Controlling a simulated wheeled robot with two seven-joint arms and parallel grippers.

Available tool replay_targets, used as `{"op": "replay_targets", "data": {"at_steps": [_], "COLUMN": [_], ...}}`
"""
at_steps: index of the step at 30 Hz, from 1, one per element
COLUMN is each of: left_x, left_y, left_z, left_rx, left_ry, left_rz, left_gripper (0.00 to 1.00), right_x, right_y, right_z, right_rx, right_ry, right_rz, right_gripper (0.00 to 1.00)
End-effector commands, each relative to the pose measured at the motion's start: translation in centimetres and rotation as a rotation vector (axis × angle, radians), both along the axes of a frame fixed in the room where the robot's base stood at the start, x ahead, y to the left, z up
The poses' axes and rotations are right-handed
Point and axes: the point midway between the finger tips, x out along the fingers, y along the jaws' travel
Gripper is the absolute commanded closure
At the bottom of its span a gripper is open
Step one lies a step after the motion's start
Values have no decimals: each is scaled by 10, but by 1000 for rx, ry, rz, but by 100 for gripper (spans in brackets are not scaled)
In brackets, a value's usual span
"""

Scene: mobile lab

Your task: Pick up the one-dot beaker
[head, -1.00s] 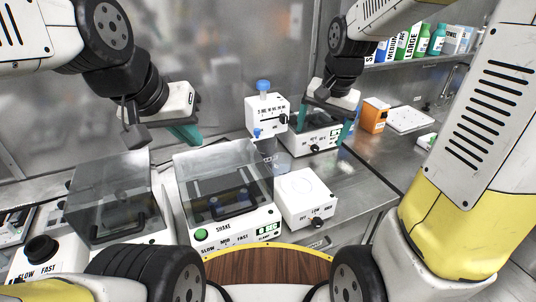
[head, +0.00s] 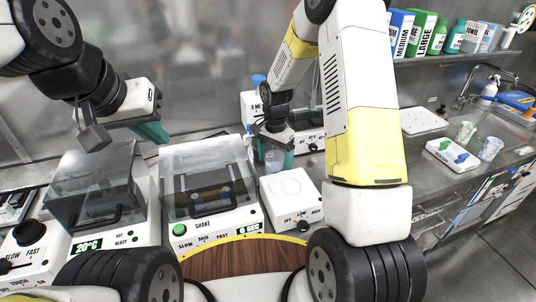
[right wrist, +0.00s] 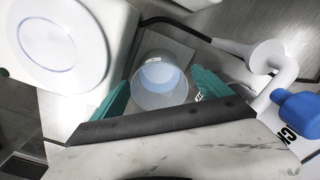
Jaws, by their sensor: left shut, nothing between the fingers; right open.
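A clear, pale beaker (head: 274,159) stands behind the shaker and the white plate device. In the right wrist view the beaker (right wrist: 160,82) is seen from above, bluish inside, with a small mark near its rim; I cannot make out a dot. My right gripper (head: 275,152) is open and lowered around the beaker. Its teal fingers, seen in the right wrist view (right wrist: 161,88), stand on either side of the beaker. Whether either finger touches it I cannot tell. My left gripper (head: 151,132) is shut and empty, raised above the left devices.
A lidded shaker (head: 212,222) and a white plate device (head: 290,197) stand in front of the beaker. A blue-capped dispenser (right wrist: 280,115) is close to my right gripper. Another lidded device (head: 95,195) is at left.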

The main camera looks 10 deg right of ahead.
Motion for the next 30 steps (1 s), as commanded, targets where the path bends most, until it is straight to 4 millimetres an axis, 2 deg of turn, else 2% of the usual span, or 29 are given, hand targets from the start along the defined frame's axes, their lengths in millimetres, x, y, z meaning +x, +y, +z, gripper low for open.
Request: {"op": "replay_targets", "data": {"at_steps": [3,7,11,17,27,28,30], "left_x": [0,0,0,0,0,0,0], "left_y": [0,0,0,0,0,0,0], "left_z": [0,0,0,0,0,0,0], "left_rx": [0,0,0,0,0,0,0], "left_ry": [0,0,0,0,0,0,0], "left_rz": [0,0,0,0,0,0,0], "left_gripper": [100,100,100,100,100,100,100], "right_x": [-1,0,0,0,0,0,0], "right_y": [0,0,0,0,0,0,0], "right_z": [-20,-36,-43,-43,-43,-42,-42], "right_rx": [1,1,1,1,1,1,1], "right_ry": [4,1,0,-1,-1,-2,-2], "right_rz": [1,0,0,0,1,1,1], "right_gripper": [12,12,12,14,81,84,84]}}
